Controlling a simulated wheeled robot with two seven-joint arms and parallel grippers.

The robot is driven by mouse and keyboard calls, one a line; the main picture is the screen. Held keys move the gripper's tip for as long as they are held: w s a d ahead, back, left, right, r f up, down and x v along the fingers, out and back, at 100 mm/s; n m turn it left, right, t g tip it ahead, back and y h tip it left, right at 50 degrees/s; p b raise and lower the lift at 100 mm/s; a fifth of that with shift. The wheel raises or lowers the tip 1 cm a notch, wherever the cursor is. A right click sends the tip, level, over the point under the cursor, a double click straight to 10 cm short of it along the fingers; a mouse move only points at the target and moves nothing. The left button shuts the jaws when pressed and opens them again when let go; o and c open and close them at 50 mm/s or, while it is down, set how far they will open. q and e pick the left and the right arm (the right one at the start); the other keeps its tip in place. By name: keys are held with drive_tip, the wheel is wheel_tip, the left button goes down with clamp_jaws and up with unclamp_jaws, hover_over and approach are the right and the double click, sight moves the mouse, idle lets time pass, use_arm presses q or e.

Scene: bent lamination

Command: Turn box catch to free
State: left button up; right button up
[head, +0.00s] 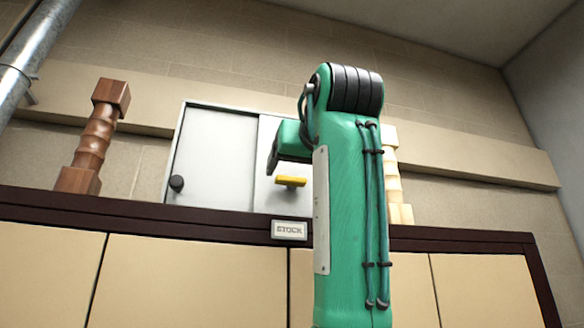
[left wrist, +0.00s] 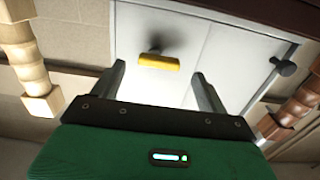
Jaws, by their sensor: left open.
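The box is a pale grey cabinet (head: 215,155) with two door panels, standing on a dark ledge. Its catch (head: 291,181) is a yellow bar lying roughly level on the right panel. In the left wrist view the catch (left wrist: 159,62) shows on a dark pivot, between and beyond the fingertips. My left gripper (left wrist: 159,70) is open, its two fingers apart with nothing between them, facing the box front. In the head view my green arm hides the box's right part and most of the gripper. I cannot tell the exact gap to the catch. My right gripper is not in view.
A black knob (head: 177,183) sits on the box's left panel. A brown turned post (head: 94,140) stands to the left, and a pale one (head: 394,180) to the right, partly behind my arm. A STOCK label (head: 289,230) is on the ledge (head: 150,222). A pipe (head: 35,50) runs at upper left.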

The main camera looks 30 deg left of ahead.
sight(292, 179)
use_arm(q)
drive_tip(key=p+x, duration=0.1)
drive_tip(key=x, duration=0.1)
drive_tip(key=shift+w+a+r, duration=0.2)
drive_tip(key=shift+w+a, duration=0.1)
drive_tip(key=shift+w+a+p, duration=0.3)
drive_tip(key=shift+w+a, duration=0.05)
drive_tip(key=shift+w+a+f, duration=0.1)
drive_tip(key=shift+a, duration=0.1)
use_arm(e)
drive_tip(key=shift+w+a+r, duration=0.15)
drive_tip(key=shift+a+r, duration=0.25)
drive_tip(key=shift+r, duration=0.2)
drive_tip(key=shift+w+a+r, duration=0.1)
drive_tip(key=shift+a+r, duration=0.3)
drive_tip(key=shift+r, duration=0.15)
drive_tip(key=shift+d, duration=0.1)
use_arm(q)
drive_tip(key=c, duration=1)
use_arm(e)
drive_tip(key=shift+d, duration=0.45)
